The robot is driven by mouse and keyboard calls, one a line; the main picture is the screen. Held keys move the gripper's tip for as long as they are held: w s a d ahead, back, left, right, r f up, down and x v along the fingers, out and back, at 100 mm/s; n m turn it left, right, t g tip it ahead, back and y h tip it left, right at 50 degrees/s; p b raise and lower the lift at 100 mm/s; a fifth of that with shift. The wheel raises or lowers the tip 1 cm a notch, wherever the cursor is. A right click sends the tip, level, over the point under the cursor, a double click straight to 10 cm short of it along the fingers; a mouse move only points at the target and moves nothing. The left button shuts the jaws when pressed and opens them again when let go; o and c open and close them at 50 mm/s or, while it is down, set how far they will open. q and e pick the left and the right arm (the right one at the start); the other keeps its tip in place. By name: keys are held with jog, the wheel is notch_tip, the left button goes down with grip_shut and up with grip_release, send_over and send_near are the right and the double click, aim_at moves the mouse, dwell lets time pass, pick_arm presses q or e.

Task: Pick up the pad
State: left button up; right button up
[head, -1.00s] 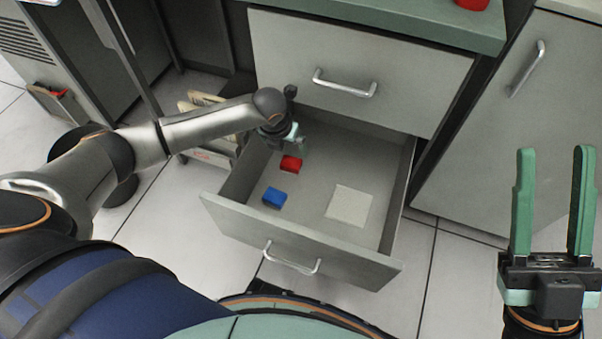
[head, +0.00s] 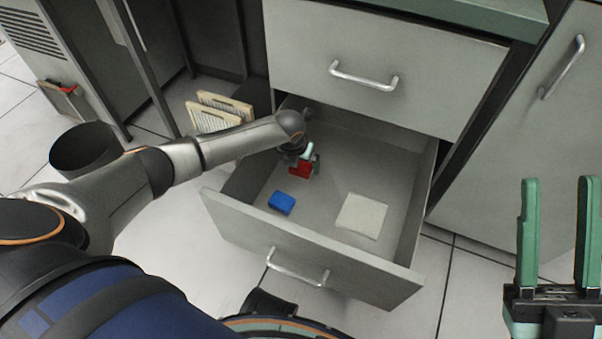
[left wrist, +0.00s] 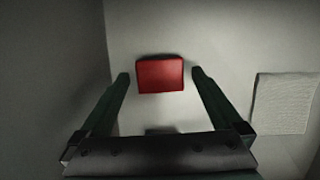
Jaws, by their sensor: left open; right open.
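The drawer (head: 300,253) stands open. Inside lie a red block (head: 300,170), a blue block (head: 281,203) and a flat, off-white square (head: 362,215); I cannot tell which one is the pad. My left gripper (head: 306,164) is inside the drawer, just above the red block and partly covering it. In the left wrist view, its open fingers (left wrist: 160,76) lie on either side of the red block (left wrist: 160,74), with gaps at both sides. The off-white square (left wrist: 283,103) lies to the right there. My right gripper (head: 559,235) is open and empty, outside the drawer.
The drawer walls surround my left gripper. A closed drawer (head: 385,55) with a metal handle is above. A cabinet door (head: 530,140) is at the right. Clear drawer floor lies around the off-white square.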

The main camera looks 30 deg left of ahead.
pick_arm(q)
jog(key=shift+w+f, duration=0.1)
jog(key=shift+f, duration=0.05)
jog(key=c, duration=1.3)
